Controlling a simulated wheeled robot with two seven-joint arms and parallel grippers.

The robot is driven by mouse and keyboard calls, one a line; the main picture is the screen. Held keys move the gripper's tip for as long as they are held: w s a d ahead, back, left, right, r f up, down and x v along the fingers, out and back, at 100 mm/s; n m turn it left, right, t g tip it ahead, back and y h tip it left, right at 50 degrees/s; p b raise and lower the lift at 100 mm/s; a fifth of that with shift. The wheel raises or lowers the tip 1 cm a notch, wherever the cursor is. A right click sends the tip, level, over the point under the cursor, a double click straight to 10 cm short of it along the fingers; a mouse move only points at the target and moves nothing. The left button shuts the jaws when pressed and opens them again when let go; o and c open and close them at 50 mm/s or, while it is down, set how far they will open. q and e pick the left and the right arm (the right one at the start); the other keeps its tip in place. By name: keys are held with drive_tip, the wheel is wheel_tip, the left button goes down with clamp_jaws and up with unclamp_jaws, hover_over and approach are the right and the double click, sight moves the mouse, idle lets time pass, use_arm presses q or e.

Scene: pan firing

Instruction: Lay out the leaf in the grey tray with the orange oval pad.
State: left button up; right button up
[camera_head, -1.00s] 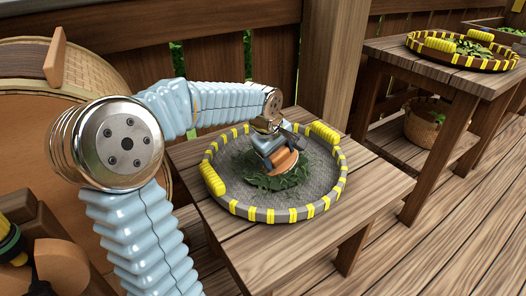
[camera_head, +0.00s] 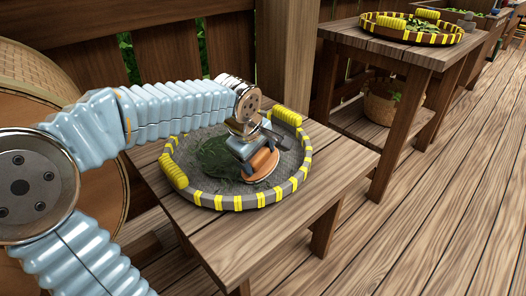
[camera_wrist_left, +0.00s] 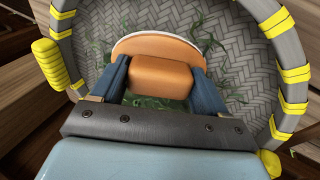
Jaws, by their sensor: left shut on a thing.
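The grey tray (camera_head: 205,193) with yellow bands and yellow grips sits on a wooden table. Green leaf (camera_head: 211,158) lies in it, mostly left of and behind the pad in the head view. In the left wrist view, leaf strands (camera_wrist_left: 208,42) show around the pad on the grey woven floor. My left gripper (camera_head: 255,151) is shut on the block handle of the orange oval pad (camera_head: 262,166), inside the tray toward its front right. The pad (camera_wrist_left: 160,72) sits between the two fingers in the wrist view, low over the tray floor. Whether it touches is unclear. My right gripper is not in view.
A second table (camera_head: 385,45) at the back right carries another banded tray (camera_head: 440,38) with leaf. A woven basket (camera_head: 383,105) stands beneath it. A wooden fence runs behind. The plank floor at the right is clear.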

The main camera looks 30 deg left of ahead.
use_arm(q)
drive_tip(key=s+a, duration=0.1)
drive_tip(key=a, duration=0.1)
drive_tip(key=s+a, duration=0.3)
drive_tip(key=a, duration=0.2)
drive_tip(key=shift+s, duration=0.15)
wheel_tip(320, 180, up, 7)
drive_tip(key=p, duration=0.5)
drive_tip(key=shift+p, duration=0.3)
drive_tip(key=shift+f, duration=0.1)
